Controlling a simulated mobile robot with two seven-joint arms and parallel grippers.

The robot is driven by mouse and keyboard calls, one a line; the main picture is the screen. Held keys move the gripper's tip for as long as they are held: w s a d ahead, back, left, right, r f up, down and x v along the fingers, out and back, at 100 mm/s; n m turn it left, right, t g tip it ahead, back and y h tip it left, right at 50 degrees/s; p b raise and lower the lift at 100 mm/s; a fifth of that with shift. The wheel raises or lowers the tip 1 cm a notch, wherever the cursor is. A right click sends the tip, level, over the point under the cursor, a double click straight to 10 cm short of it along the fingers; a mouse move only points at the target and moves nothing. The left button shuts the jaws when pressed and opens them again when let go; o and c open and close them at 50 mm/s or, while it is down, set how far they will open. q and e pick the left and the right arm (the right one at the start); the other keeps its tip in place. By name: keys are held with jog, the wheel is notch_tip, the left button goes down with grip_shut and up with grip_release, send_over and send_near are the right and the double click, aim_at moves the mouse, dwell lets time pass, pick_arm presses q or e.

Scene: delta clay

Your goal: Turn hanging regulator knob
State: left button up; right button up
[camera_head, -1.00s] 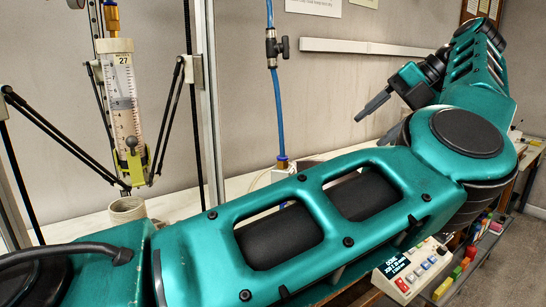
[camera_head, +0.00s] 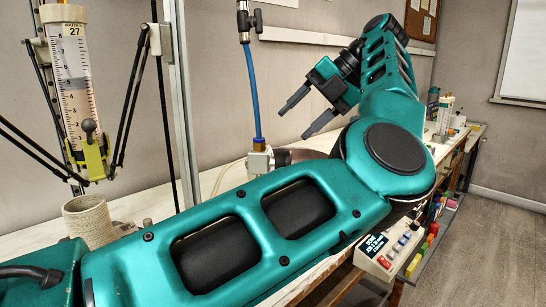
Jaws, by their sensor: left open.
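A blue hose (camera_head: 253,95) hangs down the wall. Near its top an inline valve with a black handle (camera_head: 257,20) is partly cut off by the upper frame edge; it is the only hanging knob-like part I can make out. The hose ends below in a white fitting (camera_head: 259,160). My left gripper (camera_head: 294,124) is open and empty, its two dark fingers pointing left. In the picture it is right of the hose and below the valve, apart from both. My right gripper is not in view.
A graduated syringe (camera_head: 75,85) is held on black rods at the left above a beige threaded cup (camera_head: 88,220). My left arm covers much of the bench. A control box (camera_head: 390,250) with buttons stands at lower right. The floor at right is clear.

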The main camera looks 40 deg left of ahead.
pick_arm(q)
jog(key=b+x, duration=0.1)
jog(key=x, duration=0.7)
grip_shut()
dwell(0.4)
